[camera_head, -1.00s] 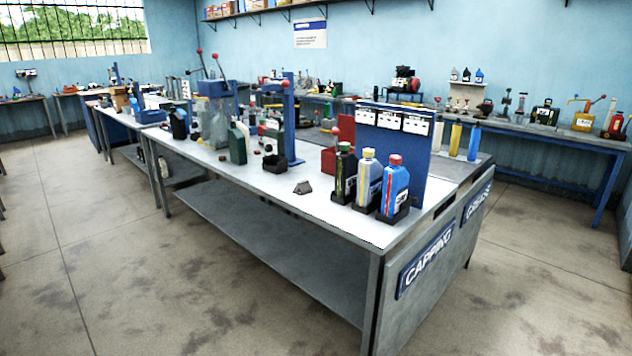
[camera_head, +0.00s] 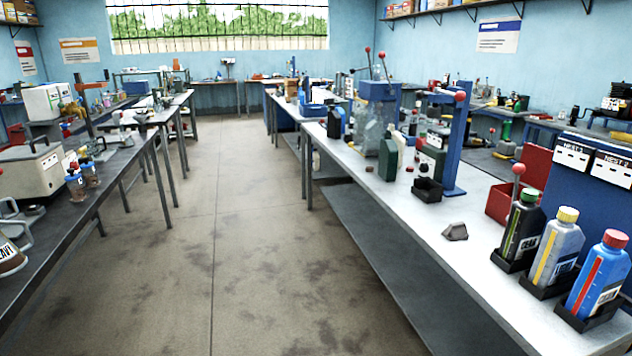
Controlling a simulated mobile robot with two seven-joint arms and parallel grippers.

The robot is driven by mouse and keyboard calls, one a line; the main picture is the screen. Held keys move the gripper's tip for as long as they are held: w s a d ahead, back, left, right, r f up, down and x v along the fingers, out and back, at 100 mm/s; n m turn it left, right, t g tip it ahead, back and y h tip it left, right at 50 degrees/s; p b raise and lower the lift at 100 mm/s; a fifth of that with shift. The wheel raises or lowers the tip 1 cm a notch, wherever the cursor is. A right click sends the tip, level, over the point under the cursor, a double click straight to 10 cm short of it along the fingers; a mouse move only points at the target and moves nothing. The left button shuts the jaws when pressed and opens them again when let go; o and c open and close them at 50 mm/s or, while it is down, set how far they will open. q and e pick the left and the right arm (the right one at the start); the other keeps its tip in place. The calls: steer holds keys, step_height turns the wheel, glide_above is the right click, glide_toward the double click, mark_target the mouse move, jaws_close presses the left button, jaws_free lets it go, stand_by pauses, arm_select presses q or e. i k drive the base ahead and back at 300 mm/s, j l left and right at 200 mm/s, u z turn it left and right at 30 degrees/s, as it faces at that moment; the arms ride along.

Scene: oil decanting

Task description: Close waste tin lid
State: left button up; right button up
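Neither of my grippers shows in the view.
A dark bench (camera_head: 90,205) with a beige machine (camera_head: 32,178) runs along the left. The aisle floor (camera_head: 230,220) between is clear.

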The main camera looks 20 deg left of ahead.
mark_target(17, 136)
steer(key=i+j+u, duration=0.2)
steer(key=i+u, duration=0.9)
steer(key=i, duration=1.2)
steer(key=i+u, duration=0.1)
steer(key=i, duration=1.2)
steer(key=i+l+u, duration=0.1)
steer(key=i, duration=1.2)
steer(key=i+j+z, duration=0.1)
steer(key=i+z, duration=0.2)
steer(key=i, duration=0.15)
steer(key=i+j+z, duration=0.25)
steer(key=i, duration=0.2)
steer(key=z, duration=0.55)
steer(key=i+j+z, duration=0.1)
steer(key=z, duration=0.4)
steer(key=j+z, duration=0.15)
steer(key=z, duration=0.4)
steer(key=j+z, duration=0.1)
steer(key=z, duration=0.4)
steer(key=j+z, duration=0.1)
steer(key=z, duration=0.95)
steer(key=j+z, duration=0.15)
steer(key=z, duration=0.4)
steer(key=k+z, duration=0.1)
steer(key=z, duration=0.4)
